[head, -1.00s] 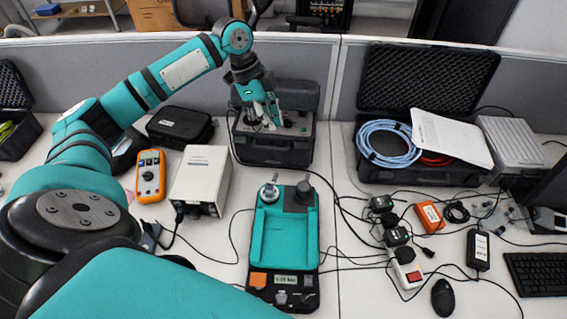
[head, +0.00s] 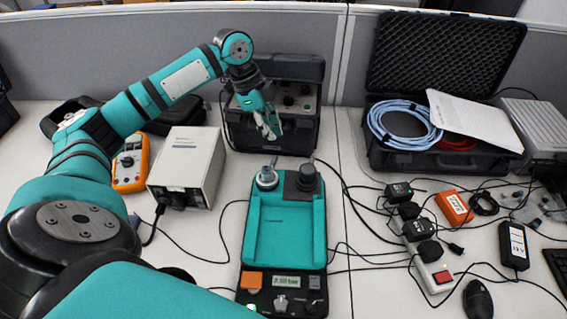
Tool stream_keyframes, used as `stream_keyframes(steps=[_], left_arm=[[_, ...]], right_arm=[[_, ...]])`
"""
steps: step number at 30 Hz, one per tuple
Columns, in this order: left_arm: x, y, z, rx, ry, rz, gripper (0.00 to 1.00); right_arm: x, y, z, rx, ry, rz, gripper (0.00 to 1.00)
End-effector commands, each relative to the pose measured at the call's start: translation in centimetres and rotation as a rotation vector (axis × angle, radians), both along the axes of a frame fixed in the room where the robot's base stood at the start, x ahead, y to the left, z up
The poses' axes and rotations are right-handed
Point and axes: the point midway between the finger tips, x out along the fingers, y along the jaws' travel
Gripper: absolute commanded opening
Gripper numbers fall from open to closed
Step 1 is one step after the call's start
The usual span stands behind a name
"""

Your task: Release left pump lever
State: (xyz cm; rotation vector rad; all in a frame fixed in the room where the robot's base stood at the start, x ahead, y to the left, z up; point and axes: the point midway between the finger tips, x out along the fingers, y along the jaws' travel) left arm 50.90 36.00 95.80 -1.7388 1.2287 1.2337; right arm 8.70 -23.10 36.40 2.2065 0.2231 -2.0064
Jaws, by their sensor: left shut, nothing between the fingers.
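My left gripper (head: 270,133) is shut and empty, pointing down in front of the left part of the black boxed unit (head: 297,136) at the back. That unit has a panel with knobs on top, and my gripper hides part of its left side. I cannot tell whether the fingers touch it. The teal pressure device (head: 285,228) lies nearer on the table, with a silver fitting (head: 267,178) and a black knob (head: 306,179) at its far end. A pump lever cannot be made out clearly on either unit. My right gripper is not in view.
A cream box (head: 187,165) and an orange multimeter (head: 130,163) stand left. An open black case (head: 400,158) with blue cable is at the back right. A power strip (head: 432,268) and several cables cover the right side. A grey partition (head: 130,50) closes the back.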

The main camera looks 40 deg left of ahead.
Motion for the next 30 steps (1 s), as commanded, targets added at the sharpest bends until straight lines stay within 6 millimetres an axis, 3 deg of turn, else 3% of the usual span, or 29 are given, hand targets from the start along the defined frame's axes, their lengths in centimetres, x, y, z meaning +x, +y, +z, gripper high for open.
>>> stream_keyframes(steps=[11, 24, 30], left_arm=[[0.1, -0.3, -0.7, 0.0, 0.002, -0.001, 0.0], [0.8, -2.6, -7.6, -0.001, 0.003, 0.0, 0.0], [1.0, -3.1, -9.2, 0.001, 0.001, 0.0, 0.0]], right_arm=[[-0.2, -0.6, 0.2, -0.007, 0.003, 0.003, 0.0], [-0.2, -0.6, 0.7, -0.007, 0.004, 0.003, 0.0], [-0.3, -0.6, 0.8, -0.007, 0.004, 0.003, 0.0]])
